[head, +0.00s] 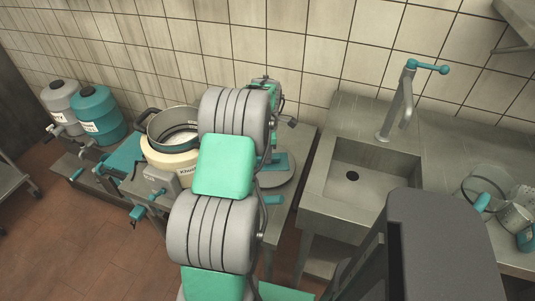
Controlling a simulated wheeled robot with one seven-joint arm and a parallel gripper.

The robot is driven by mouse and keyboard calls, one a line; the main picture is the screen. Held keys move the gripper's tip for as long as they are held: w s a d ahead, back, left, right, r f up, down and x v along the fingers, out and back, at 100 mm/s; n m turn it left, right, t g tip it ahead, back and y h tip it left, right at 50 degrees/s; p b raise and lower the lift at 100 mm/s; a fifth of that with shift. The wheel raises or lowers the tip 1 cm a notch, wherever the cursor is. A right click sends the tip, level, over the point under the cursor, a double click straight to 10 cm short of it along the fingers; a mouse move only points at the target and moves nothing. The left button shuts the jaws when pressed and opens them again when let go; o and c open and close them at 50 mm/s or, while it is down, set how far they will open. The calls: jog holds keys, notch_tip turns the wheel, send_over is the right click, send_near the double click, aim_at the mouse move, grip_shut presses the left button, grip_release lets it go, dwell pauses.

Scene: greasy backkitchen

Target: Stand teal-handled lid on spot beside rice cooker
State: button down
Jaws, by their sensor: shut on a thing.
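The rice cooker (190,170) is a cream, round body with lettering on its front, left of my arm. Its grey top is open, and a pale inside shows. The teal-handled lid (279,180) is a grey disc just right of my arm, over the counter right of the cooker. My gripper (273,146) is small in view, behind my arm, and points down at the lid's teal handle. It is shut on the lid. The fingertips are partly hidden, and I cannot tell whether the lid touches the counter.
Grey and teal dispensers (97,114) stand at the far left. A steel sink (372,178) with a teal-levered tap (398,102) is at the right, across a narrow gap from the counter. Glass and metal vessels (487,184) stand at the far right. A tiled wall closes the back.

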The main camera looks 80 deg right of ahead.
jog(key=shift+f, duration=0.1)
dwell(0.3)
jog(key=shift+f+b, duration=0.6)
jog(key=shift+f, duration=0.35)
jog(key=c, duration=0.9)
grip_release()
jog(key=shift+o, duration=0.2)
jog(key=shift+r+p, duration=2.55)
jog(key=shift+r, duration=1.5)
